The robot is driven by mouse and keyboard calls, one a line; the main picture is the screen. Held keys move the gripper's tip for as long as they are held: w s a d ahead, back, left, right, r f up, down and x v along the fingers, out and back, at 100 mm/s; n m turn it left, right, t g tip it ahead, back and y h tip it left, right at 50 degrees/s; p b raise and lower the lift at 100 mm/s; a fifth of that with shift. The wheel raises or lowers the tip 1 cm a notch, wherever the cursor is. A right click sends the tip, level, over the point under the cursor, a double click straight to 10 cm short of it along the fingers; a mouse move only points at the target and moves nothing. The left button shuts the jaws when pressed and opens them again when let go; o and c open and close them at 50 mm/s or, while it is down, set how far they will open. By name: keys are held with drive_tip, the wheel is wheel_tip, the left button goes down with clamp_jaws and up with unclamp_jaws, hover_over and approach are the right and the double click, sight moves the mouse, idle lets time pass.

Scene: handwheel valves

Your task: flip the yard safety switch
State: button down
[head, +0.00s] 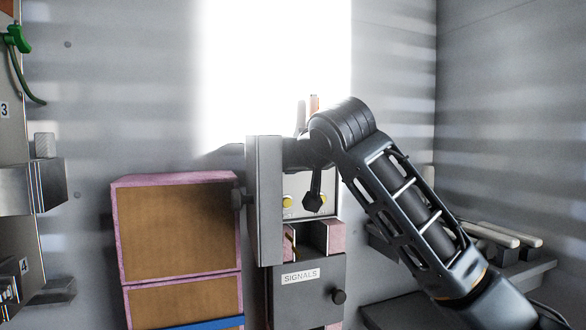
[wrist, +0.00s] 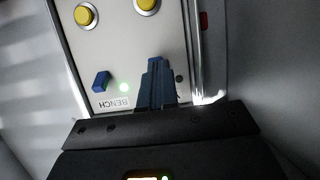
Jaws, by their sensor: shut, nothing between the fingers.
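A small dark round spot (wrist: 179,78) shows just right of the fingers. The fingers hide the panel there, so I see no yard switch and cannot tell contact. In the head view the panel (head: 299,209) is partly behind my arm.
Two yellow buttons (wrist: 84,15) sit on the panel. The grey cabinet door (head: 265,200) stands open left of the panel. Below is a drawer labelled SIGNALS (head: 300,277) with a dark knob (head: 338,297). A brown pink-edged box (head: 178,235) stands left; a shelf with pale rods (head: 505,236) is right.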

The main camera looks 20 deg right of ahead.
drive_tip(key=shift+f+t+b, duration=0.35)
drive_tip(key=shift+t+b, duration=0.25)
drive_tip(key=shift+b, duration=0.2)
idle(0.7)
drive_tip(key=v, duration=0.8)
drive_tip(key=shift+w, duration=0.1)
idle(0.6)
